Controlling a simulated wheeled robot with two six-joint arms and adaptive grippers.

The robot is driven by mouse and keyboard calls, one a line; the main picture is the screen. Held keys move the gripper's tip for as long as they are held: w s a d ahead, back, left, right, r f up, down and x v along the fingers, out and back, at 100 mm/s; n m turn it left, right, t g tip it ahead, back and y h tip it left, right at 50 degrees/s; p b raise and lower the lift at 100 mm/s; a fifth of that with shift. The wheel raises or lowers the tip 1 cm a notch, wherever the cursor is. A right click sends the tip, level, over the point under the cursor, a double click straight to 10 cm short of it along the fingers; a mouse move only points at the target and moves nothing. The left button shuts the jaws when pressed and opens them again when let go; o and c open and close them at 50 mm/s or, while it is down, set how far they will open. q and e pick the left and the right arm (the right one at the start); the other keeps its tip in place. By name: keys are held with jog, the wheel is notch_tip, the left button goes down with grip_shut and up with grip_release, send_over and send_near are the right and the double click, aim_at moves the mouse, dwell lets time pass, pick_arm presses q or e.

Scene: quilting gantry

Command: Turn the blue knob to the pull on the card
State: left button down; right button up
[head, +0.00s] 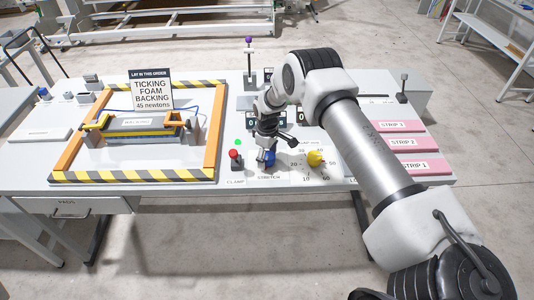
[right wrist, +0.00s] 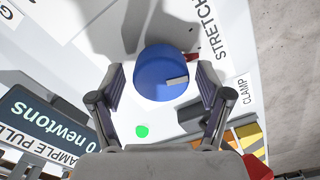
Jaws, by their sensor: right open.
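The blue knob (head: 269,158) sits on the bench top by the STRETCH label (head: 269,177). In the right wrist view the knob (right wrist: 158,68) is round, with a pale pointer mark towards its lower right edge. My right gripper (head: 268,145) is over the knob, pointing down. In the right wrist view its open fingers (right wrist: 162,80) stand on either side of the knob, with gaps visible. A display (right wrist: 42,128) reads 0 newtons. My left gripper is out of view.
A red-topped CLAMP control (head: 235,159) stands left of the knob, and a yellow dial (head: 314,158) with numbers stands right. A green light (right wrist: 142,131) is close by. The striped frame (head: 130,175) fills the left; pink strips (head: 400,143) lie right.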

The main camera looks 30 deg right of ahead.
jog(key=shift+w+f, duration=0.15)
jog(key=shift+s+r, duration=0.2)
jog(key=shift+s, duration=0.05)
jog(key=c, duration=0.5)
jog(key=shift+s, duration=0.1)
jog(key=c, duration=0.7)
jog(key=shift+o, duration=0.2)
jog(key=shift+f+m+b, duration=0.15)
jog(key=shift+m+b, duration=0.65)
jog(key=shift+m, duration=0.1)
jog(key=shift+m+b, duration=0.65)
jog(key=shift+m, duration=0.55)
jog(key=shift+m+b, duration=0.6)
jog(key=shift+m, duration=1.7)
jog(key=shift+s, duration=0.1)
